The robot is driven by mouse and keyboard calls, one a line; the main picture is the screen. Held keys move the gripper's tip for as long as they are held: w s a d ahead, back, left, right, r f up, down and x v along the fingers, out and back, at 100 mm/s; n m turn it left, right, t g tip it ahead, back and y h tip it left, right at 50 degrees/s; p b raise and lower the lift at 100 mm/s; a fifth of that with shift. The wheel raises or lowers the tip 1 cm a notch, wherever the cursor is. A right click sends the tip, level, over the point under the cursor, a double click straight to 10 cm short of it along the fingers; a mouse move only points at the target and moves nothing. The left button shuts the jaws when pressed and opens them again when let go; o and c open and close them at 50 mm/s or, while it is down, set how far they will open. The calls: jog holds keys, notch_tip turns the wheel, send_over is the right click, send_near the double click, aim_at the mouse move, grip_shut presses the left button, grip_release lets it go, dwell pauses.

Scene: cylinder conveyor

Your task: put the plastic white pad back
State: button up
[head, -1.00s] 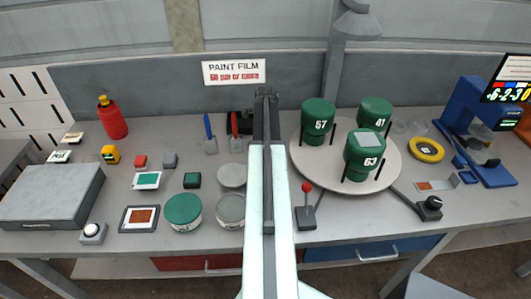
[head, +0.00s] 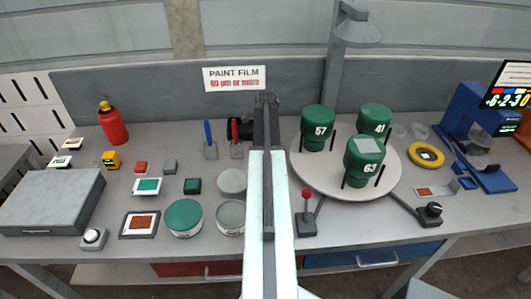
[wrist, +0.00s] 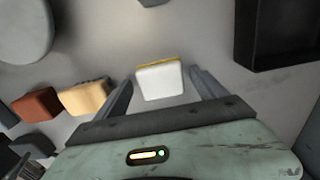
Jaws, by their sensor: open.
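A small white pad (wrist: 160,80) with a yellowish far edge shows in the wrist view. It is between the two fingers of my gripper (wrist: 161,76), with a gap on each side. My gripper is open. Whether the pad is at finger depth or lower, I cannot tell. In the head view my arm reaches over the middle of the bench, with my gripper (head: 266,98) near the back. I do not see the pad there; my arm covers that part of the bench.
In the wrist view a tan block (wrist: 84,97) and a red-brown block (wrist: 36,104) lie left, and a dark tray (wrist: 277,35) upper right. In the head view a round turntable (head: 312,178) with green cans is right of my arm. A red-knobbed lever (head: 306,218) stands close by.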

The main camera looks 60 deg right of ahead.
notch_tip(320, 180, up, 12)
jog(key=p, duration=1.1)
jog(key=shift+f, duration=0.1)
